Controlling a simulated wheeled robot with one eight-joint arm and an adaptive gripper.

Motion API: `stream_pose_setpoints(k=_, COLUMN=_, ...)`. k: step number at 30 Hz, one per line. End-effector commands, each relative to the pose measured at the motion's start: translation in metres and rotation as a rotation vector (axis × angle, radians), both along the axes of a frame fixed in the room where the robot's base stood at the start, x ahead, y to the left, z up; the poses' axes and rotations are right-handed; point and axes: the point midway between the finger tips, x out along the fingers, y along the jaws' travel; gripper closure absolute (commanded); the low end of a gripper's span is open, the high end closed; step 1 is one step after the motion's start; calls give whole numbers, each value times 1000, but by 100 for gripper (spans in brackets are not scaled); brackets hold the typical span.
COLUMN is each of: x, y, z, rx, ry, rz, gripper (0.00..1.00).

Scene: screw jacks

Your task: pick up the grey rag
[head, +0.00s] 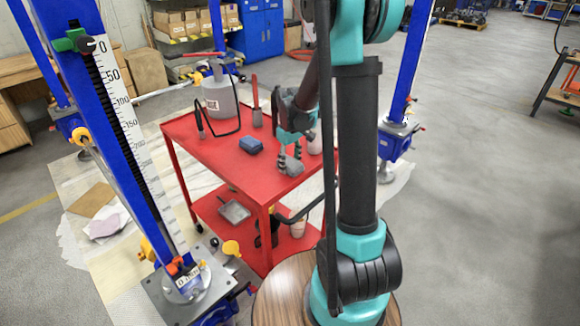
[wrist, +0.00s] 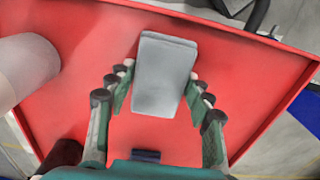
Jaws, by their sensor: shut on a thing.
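The grey rag (head: 292,168) is a small folded grey block near the front right of the red cart's top (head: 230,172). In the wrist view the rag (wrist: 162,75) lies lengthwise between the two fingers. My gripper (head: 288,155) comes down from above, its fingers on either side of the rag.
A blue block (head: 250,145), a red-handled brush (head: 256,112) and a grey can (head: 219,98) stand on the cart. A pale cylinder (wrist: 25,65) is left of the rag in the wrist view. Blue lift posts (head: 398,80) flank the cart.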

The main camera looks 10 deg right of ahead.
Motion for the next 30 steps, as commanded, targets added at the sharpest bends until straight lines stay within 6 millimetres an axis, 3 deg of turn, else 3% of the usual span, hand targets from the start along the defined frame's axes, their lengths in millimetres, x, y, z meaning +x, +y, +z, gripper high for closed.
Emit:
stream_pose_setpoints(k=4, x=0, y=0, z=0, rx=0, ry=0, rz=0, gripper=76)
stream_pose_setpoints(k=17, x=0, y=0, z=11, rx=0, ry=0, rz=0, gripper=76)
stream_pose_setpoints(k=23, x=0, y=0, z=45, rx=0, ry=0, rz=0, gripper=76)
stream_pose_setpoints(k=30, x=-1, y=0, z=111, rx=0, ry=0, rz=0, gripper=76)
